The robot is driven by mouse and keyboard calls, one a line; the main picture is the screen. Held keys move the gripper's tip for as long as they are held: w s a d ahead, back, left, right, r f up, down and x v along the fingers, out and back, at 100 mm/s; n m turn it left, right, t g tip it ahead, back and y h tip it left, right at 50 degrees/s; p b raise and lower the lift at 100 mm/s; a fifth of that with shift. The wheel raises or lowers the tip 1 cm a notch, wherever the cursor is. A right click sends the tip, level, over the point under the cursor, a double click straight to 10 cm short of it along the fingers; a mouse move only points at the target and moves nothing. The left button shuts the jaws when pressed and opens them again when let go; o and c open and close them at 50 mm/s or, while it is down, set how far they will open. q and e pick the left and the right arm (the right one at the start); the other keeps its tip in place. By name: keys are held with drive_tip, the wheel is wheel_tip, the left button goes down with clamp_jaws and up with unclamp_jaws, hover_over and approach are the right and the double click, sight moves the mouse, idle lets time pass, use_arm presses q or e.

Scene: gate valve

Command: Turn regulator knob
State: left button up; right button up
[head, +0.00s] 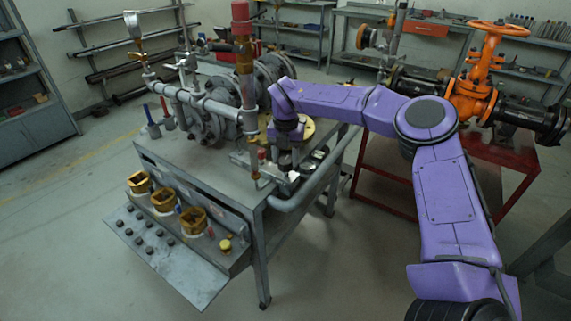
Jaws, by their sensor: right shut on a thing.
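My right arm reaches in from the right over the grey metal bench. Its gripper (287,160) points down at a small fitting near the bench's right edge. It is shut on what appears to be the regulator knob, which the fingers and wrist hide almost fully. A pale metal block (284,183) sits just below the fingers. I cannot tell how far the knob is turned. My left gripper is not in view.
The bench (190,165) carries grey pipework (205,105) and a red-capped upright pipe (241,50) close left of my gripper. Several yellow square sockets (163,200) line its front. An orange gate valve (475,95) stands on a red table at right. Floor in front is clear.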

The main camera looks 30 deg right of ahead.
sight(286, 159)
drive_tip(key=m+b, duration=0.6)
drive_tip(key=shift+f, duration=0.25)
drive_tip(key=m+b, duration=0.2)
drive_tip(key=m, duration=0.1)
drive_tip(key=shift+r+b, duration=0.1)
drive_tip(key=shift+b, duration=0.3)
drive_tip(key=shift+r+m+b, duration=0.15)
drive_tip(key=shift+m+b, duration=0.6)
drive_tip(key=shift+m, duration=0.35)
drive_tip(key=o, duration=1)
drive_tip(key=shift+o, duration=0.2)
wheel_tip(286, 159, up, 11)
drive_tip(key=p, duration=0.2)
drive_tip(key=shift+f, duration=0.2)
